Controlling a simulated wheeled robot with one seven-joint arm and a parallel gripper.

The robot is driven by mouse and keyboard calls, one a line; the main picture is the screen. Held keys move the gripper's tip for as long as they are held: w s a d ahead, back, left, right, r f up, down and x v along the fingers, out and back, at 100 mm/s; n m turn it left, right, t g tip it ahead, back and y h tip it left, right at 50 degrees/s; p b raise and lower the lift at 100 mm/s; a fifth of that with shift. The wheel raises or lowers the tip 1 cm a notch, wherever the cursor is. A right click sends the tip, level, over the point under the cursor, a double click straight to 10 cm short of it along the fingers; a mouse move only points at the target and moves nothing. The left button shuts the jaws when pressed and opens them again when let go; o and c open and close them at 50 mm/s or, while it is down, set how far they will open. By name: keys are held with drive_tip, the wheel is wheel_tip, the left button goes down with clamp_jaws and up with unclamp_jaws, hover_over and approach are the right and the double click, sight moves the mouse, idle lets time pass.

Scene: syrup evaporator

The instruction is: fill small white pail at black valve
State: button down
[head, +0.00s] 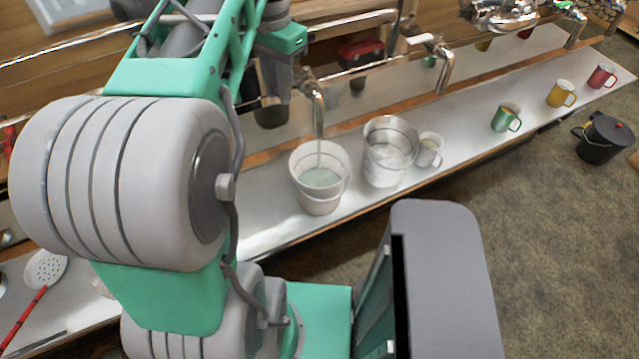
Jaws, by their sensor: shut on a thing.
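The small white pail (318,198) stands upright on the pale metal shelf, under the curved metal spout (319,112) at the left. A thin stream runs from the spout into the pail, and clear liquid shows inside it below the rim. My gripper (276,84) is at the pipe just left of and above this spout, apart from the pail. It is shut at the black valve, whose handle is mostly hidden by my gripper and arm. The exact contact is too small and dark to see.
A grey-white pail (388,168) and a pale mug (429,150) stand right of the white pail. Green (505,118), yellow (561,93) and red (601,77) mugs stand farther along. A black pot (604,138) is at the far right. A skimmer (45,270) lies lower left.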

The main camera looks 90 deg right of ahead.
drive_tip(key=shift+w+d+m, duration=0.2)
drive_tip(key=shift+w+m, duration=0.1)
drive_tip(key=shift+m, duration=0.1)
drive_tip(key=m, duration=0.1)
drive_tip(key=w+d+m, duration=0.1)
drive_tip(key=shift+w+d+m, duration=0.25)
drive_tip(key=shift+m, duration=0.15)
drive_tip(key=shift+p, duration=0.3)
drive_tip(key=shift+w+d+r+m+p, duration=0.1)
drive_tip(key=shift+w+d+m+p, duration=0.2)
drive_tip(key=shift+m, duration=0.3)
drive_tip(key=shift+w+d+m+p, duration=0.15)
drive_tip(key=shift+d+m, duration=0.2)
drive_tip(key=shift+m, duration=0.25)
drive_tip(key=c, duration=1.1)
unclamp_jaws()
